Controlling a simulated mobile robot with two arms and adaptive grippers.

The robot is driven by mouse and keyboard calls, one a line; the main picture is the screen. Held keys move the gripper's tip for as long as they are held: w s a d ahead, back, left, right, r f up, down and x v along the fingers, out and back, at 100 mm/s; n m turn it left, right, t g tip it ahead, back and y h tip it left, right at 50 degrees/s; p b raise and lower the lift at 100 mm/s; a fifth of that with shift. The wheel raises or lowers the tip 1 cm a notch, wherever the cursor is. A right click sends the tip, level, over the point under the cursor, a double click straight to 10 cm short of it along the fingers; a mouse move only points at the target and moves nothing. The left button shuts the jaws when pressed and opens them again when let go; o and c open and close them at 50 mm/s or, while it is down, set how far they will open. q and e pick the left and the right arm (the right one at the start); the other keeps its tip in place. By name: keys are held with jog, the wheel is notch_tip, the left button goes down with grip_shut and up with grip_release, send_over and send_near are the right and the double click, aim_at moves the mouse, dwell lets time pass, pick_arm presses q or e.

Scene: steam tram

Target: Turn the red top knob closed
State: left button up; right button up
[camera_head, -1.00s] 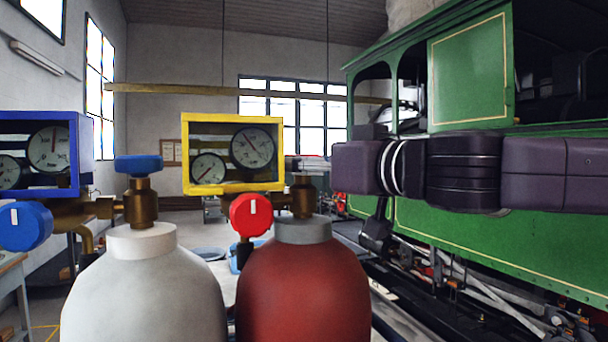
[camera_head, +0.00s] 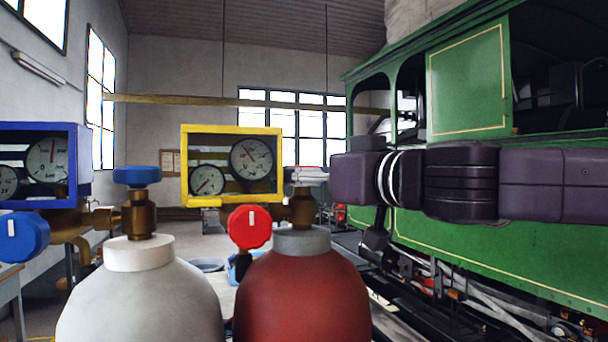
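The red top knob (camera_head: 309,168) sits on the brass valve (camera_head: 302,208) of the dark red cylinder (camera_head: 302,298), right of the yellow gauge box. Only a thin red strip of it shows; the rest is hidden behind my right gripper (camera_head: 305,177). That gripper reaches in from the right at knob height and is at the knob. Its fingers are small and overlap the knob, so I cannot tell how far they are closed. My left gripper is not in view.
The yellow gauge box (camera_head: 232,132) and a red front knob (camera_head: 250,227) with a white mark stand just left. A white cylinder (camera_head: 140,300) with a blue top knob (camera_head: 137,176) and a blue gauge box (camera_head: 84,160) is further left. A green tram (camera_head: 470,80) fills the right.

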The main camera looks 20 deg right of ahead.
jog(key=v, duration=0.8)
jog(key=shift+r, duration=0.1)
dwell(0.3)
